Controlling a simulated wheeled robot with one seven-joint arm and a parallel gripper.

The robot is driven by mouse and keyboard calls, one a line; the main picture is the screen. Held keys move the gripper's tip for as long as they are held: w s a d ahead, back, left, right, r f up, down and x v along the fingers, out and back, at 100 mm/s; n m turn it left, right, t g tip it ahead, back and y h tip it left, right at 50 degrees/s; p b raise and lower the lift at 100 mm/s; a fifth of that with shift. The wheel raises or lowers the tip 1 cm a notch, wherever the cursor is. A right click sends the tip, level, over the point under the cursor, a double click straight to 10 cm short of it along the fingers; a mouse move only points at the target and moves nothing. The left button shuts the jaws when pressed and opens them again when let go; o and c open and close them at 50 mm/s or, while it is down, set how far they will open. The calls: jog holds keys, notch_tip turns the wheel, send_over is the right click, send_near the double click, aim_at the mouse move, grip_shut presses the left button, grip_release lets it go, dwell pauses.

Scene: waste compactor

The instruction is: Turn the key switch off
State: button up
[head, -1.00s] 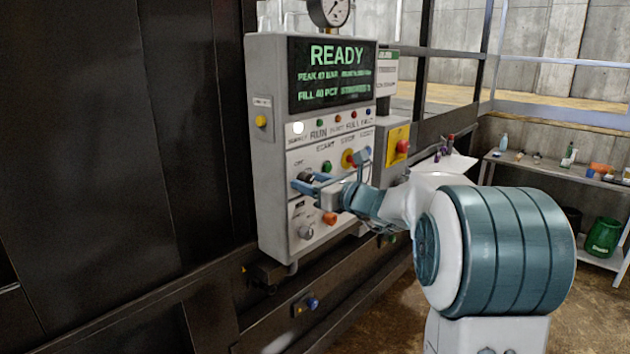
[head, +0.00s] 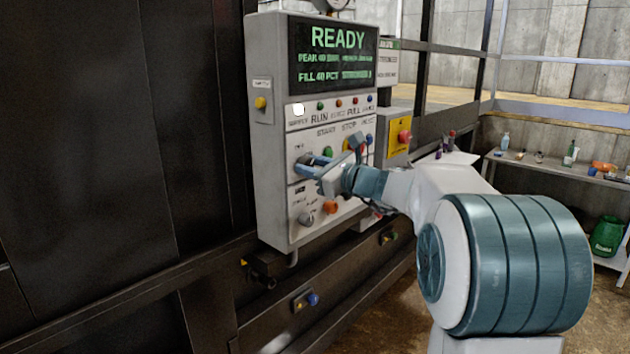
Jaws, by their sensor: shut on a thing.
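The key switch (head: 303,169) is on the left of the grey control panel (head: 272,190), below the row of indicator lights. My gripper (head: 308,166) is at the switch with its blue fingers shut on it. The fingers hide part of the switch, so I cannot make out its exact angle. The screen (head: 333,60) above reads READY, and the white supply lamp (head: 298,110) looks lit.
A green button (head: 328,153) and a red stop button on yellow (head: 404,137) are near my arm. An orange knob (head: 330,207) and a grey knob (head: 305,219) sit below my gripper. A bench (head: 560,168) with small items stands at the right.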

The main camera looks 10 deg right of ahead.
jog(key=n+b, duration=0.8)
jog(key=b, duration=0.3)
jog(key=shift+d+n+b, duration=0.1)
jog(key=shift+n+b, duration=0.2)
jog(key=shift+b, duration=0.05)
jog(key=shift+r+n, duration=0.1)
jog(key=shift+n, duration=0.2)
jog(key=o, duration=1)
jog(key=shift+c, duration=0.2)
